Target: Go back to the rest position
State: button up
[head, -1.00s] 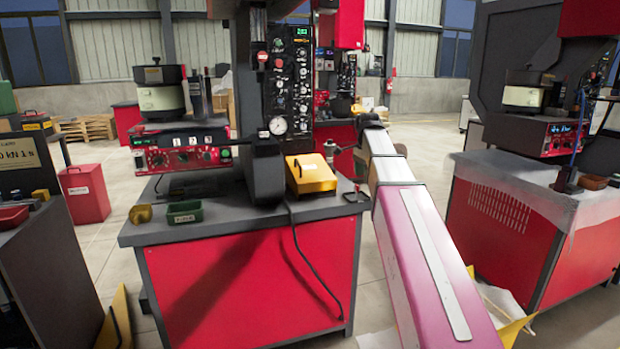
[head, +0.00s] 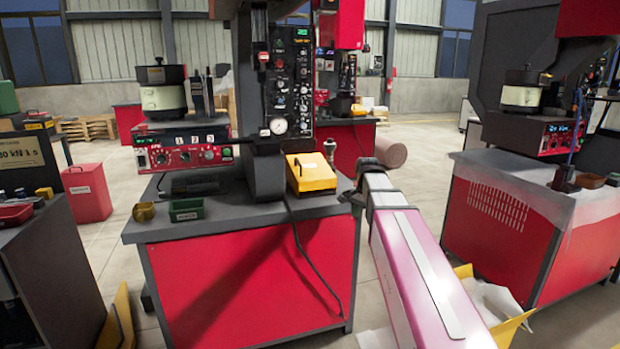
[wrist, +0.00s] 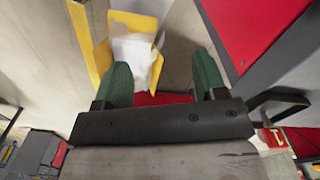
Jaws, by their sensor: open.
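My gripper (wrist: 163,84) shows in the wrist view with its two green fingers spread apart, and nothing is held between them. It hangs above the floor, with a red bench panel on the right of that view. In the head view my arm's outer end is low beside the right edge of the central workbench (head: 240,228); the fingers cannot be made out there. On that bench are a yellow box (head: 311,173), a green tray (head: 187,210), a small brass cup (head: 144,212) and the bowl feeder (head: 163,90).
An open yellow carton (wrist: 103,58) with white wrapping lies on the floor by my arm. A second red bench (head: 515,225) stands at the right, a dark cabinet (head: 60,270) at the left. A pinkish roll (head: 390,152) lies behind. Floor shows between the benches.

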jog(key=s+f+n, duration=0.5)
jog(key=s+f, duration=0.3)
jog(key=f, duration=0.4)
jog(key=s+f+n, duration=0.5)
jog(key=s+f, duration=0.4)
jog(key=f, duration=0.3)
jog(key=shift+s+f, duration=0.25)
